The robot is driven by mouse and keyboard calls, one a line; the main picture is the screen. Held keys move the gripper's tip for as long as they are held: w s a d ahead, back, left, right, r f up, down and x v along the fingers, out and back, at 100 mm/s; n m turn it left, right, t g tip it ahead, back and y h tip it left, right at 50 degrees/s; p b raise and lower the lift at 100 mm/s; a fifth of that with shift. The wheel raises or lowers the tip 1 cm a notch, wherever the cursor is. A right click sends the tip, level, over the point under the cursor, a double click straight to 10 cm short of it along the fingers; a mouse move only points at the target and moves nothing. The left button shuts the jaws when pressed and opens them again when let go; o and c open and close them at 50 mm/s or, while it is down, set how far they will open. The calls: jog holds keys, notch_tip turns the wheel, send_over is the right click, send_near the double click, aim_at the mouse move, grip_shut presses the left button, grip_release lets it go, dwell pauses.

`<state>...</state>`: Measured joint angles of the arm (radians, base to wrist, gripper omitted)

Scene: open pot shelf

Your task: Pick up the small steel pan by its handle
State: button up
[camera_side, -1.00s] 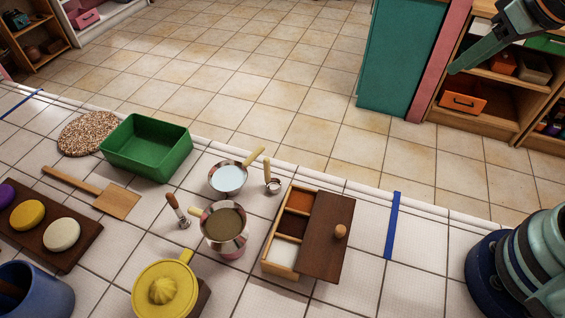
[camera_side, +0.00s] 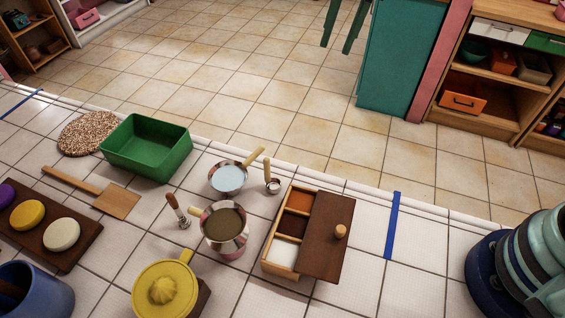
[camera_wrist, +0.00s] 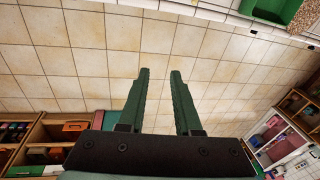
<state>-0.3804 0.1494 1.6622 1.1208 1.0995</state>
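A steel pan (camera_side: 228,178) with pale blue contents stands on the white tiled counter; its light wooden handle (camera_side: 254,156) points up and right. A second steel pan (camera_side: 223,226) with olive-brown contents stands in front of it, on something pinkish; its pale handle points left. A tiny steel cup (camera_side: 273,187) with an upright wooden handle is to the right. My gripper (camera_side: 337,48) is high at the top of the side view, away from the pans. In the wrist view its green fingers (camera_wrist: 160,72) are apart with nothing between them. No pan shows in the wrist view.
A green bin (camera_side: 146,148) stands left of the pans. A partitioned wooden box with a dark lid (camera_side: 328,235) is to the right. A brown-handled tool (camera_side: 178,210) stands close left, and a yellow lidded pot (camera_side: 163,290) is in front. Shelves lie beyond the counter.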

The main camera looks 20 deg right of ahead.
jog(key=w+a+f+m+g, duration=0.1)
jog(key=w+a+f+m, duration=0.15)
jog(key=a+f, duration=0.45)
jog(key=m+g, duration=0.1)
jog(key=m, duration=0.3)
send_over(252, 155)
notch_tip(252, 155, down, 4)
jog(key=shift+h, duration=0.4)
jog(key=f, duration=0.6)
jog(key=shift+a+f, duration=0.25)
jog(key=shift+f, duration=0.15)
jog(key=shift+d+f, duration=0.2)
jog(key=shift+f, duration=2.5)
grip_shut()
